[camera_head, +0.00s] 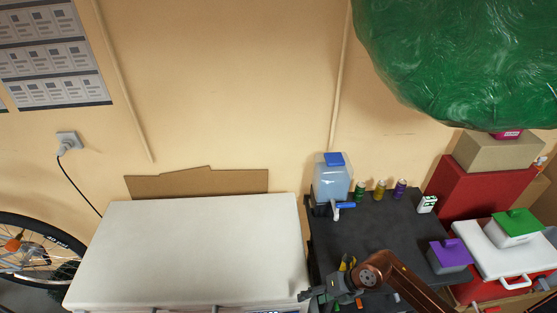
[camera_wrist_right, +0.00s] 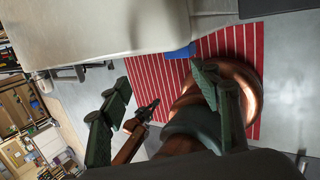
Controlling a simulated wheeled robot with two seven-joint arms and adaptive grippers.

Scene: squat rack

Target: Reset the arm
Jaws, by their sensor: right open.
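My right arm comes in from the lower right in the head view, over the black table. Its gripper (camera_head: 322,293) points left near the table's front left corner. In the right wrist view the two green-grey fingers of this gripper (camera_wrist_right: 160,80) stand wide apart with nothing between them. A smaller copper arm with a dark gripper (camera_wrist_right: 148,112) shows beyond the fingers and looks like my left one. Its jaws are too small to read. My left arm does not show in the head view.
The black table bears a water dispenser (camera_head: 332,180), small bottles (camera_head: 380,189) and a purple-lidded box (camera_head: 449,256). A green bag (camera_head: 460,60) is at upper right. A red striped mat (camera_wrist_right: 228,55) lies on the floor.

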